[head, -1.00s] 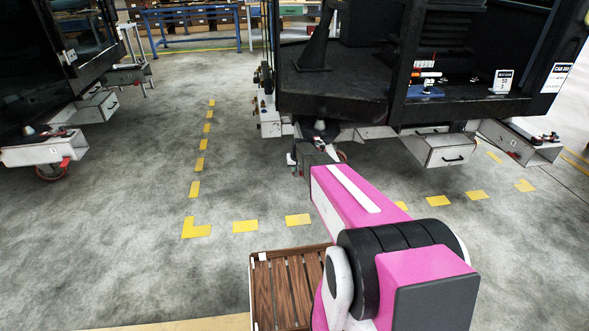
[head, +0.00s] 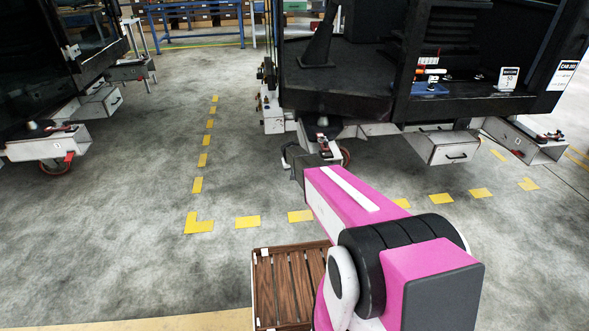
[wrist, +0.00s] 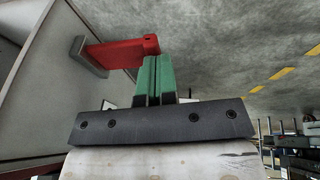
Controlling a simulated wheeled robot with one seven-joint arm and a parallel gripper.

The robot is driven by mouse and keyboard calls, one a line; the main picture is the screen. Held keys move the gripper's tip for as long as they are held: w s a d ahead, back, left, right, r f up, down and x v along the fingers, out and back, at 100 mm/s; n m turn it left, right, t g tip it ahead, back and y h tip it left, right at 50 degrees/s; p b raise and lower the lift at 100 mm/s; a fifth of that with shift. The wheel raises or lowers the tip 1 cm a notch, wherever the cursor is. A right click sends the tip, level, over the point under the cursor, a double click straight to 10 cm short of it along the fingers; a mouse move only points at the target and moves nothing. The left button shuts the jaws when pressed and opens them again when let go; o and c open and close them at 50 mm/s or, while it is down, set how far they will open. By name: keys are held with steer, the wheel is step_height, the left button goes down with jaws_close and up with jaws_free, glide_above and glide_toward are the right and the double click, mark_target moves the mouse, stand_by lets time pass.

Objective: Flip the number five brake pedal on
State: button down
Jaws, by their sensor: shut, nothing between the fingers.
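A red brake pedal (wrist: 122,52) shows in the wrist view, sticking out from a grey bracket (wrist: 88,60) on a pale panel. My gripper (wrist: 157,62) has two green fingers pressed together, with nothing between them. The fingertips are right beside the free end of the pedal, at its lower right in the picture. I cannot tell whether they touch it. No number is readable beside this pedal. In the head view my pink arm reaches to the front corner of the right cab's trolley; the fingertips and this pedal cannot be made out there.
The right cab (head: 345,85) stands on a trolley with white boxes (head: 442,147) and a red caster wheel (head: 345,157). Another trolley with a red-wheeled caster (head: 55,165) stands at left. A slatted wooden crate (head: 263,290) is by my arm. Open floor with yellow dashes lies between.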

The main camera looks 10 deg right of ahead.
steer(key=shift+a+f, duration=0.2)
steer(key=shift+f, duration=0.8)
steer(key=s+a+r, duration=0.1)
steer(key=a+r, duration=0.2)
steer(key=r, duration=0.3)
steer(key=s+a+r, duration=0.2)
steer(key=a+r, duration=0.1)
steer(key=r, duration=0.3)
steer(key=shift+r, duration=0.25)
